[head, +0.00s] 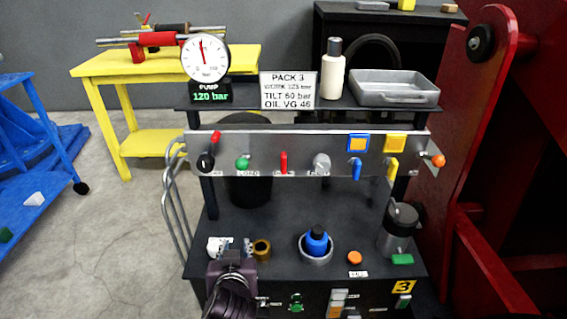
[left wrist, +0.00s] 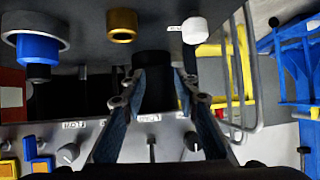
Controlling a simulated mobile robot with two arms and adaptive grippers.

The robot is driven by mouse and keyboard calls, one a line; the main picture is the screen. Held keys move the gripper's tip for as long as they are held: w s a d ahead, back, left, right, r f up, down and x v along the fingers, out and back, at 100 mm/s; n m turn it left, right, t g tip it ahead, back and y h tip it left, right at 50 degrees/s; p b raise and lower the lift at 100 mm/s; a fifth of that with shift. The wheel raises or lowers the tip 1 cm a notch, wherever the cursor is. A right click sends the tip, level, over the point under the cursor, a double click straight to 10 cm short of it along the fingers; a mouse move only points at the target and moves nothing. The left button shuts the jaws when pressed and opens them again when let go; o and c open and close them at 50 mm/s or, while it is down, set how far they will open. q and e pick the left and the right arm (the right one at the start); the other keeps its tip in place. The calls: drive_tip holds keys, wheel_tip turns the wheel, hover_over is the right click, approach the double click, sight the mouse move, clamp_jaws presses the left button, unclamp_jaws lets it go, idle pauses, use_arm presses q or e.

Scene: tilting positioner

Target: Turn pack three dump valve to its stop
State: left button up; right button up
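My left gripper (head: 232,250) is low over the cart's lower shelf, below the panel's left part. My right gripper is not in view.
A gauge (head: 205,58) stands above. A tube handrail (head: 173,200) bounds the left; a red frame (head: 475,160) the right.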

sight(284, 158)
use_arm(q)
drive_tip(key=w+d+r+m+t+h, duration=0.1)
drive_tip(key=w+d+r+t, duration=0.2)
drive_tip(key=w+d+r, duration=0.4)
drive_tip(key=w+d+r+t+h, duration=0.1)
drive_tip(key=w+d+r+t, duration=0.15)
drive_tip(key=d+r, duration=0.45)
drive_tip(key=shift+t, duration=0.35)
drive_tip(key=shift+w+a+r+b, duration=0.15)
drive_tip(key=shift+w+a+r, duration=0.25)
drive_tip(key=shift+w, duration=0.8)
drive_tip(key=shift+w+a+r+b, duration=0.1)
drive_tip(key=shift+w+a+r, duration=0.25)
drive_tip(key=shift+w, duration=0.9)
drive_tip(key=shift+w+a+r+b, duration=0.15)
drive_tip(key=shift+w+a+r, duration=0.2)
drive_tip(key=shift+w, duration=0.85)
drive_tip(key=shift+c, duration=0.6)
clamp_jaws()
